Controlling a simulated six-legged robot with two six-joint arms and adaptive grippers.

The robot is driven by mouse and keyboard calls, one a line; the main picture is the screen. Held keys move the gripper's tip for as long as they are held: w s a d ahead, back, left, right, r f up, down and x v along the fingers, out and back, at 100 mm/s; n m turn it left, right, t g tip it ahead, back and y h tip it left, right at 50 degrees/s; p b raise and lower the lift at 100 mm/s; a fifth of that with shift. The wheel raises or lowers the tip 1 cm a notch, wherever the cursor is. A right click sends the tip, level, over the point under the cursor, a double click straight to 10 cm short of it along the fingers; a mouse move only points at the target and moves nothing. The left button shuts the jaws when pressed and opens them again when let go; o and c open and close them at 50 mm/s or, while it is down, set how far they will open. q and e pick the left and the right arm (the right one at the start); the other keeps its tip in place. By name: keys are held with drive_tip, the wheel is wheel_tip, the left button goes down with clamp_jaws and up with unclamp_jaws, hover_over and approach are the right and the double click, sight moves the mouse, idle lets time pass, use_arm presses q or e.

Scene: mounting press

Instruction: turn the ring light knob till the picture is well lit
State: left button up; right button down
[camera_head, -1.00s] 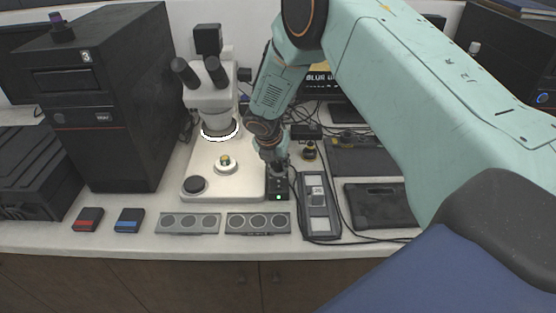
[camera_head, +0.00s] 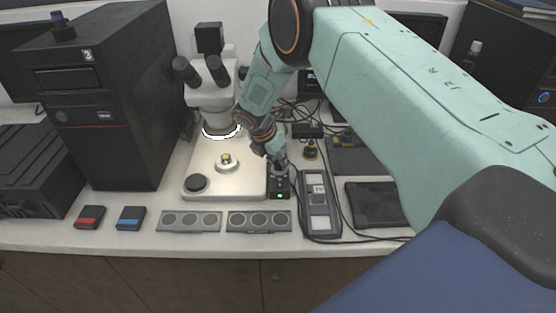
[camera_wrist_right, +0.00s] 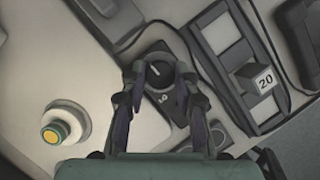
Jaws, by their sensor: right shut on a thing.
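The ring light knob (camera_wrist_right: 158,72) is a dark round knob with a pale mark, on a small black control box (camera_head: 280,194) with a lit green lamp. My right gripper (camera_head: 279,168) points down at it; in the right wrist view its fingers (camera_wrist_right: 160,76) stand on both sides of the knob, shut on it. The ring light (camera_head: 221,132) glows white under the microscope (camera_head: 212,90). My left gripper is not in view.
A gold-topped sample (camera_head: 226,160) sits on the pale microscope base (camera_head: 232,190). A grey tray (camera_head: 320,222) with a block marked 20 (camera_wrist_right: 259,80) stands close right of the box. Two grey holders (camera_head: 259,221) lie in front. Cables run behind and right.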

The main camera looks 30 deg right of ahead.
drive_tip(key=shift+w+r, duration=0.15)
drive_tip(key=c, duration=1.3)
unclamp_jaws()
drive_tip(key=shift+c, duration=0.2)
drive_tip(key=o, duration=0.3)
drive_tip(key=shift+o, duration=0.2)
drive_tip(key=v, duration=0.7)
drive_tip(key=shift+r, duration=0.15)
drive_tip(key=shift+a, duration=0.1)
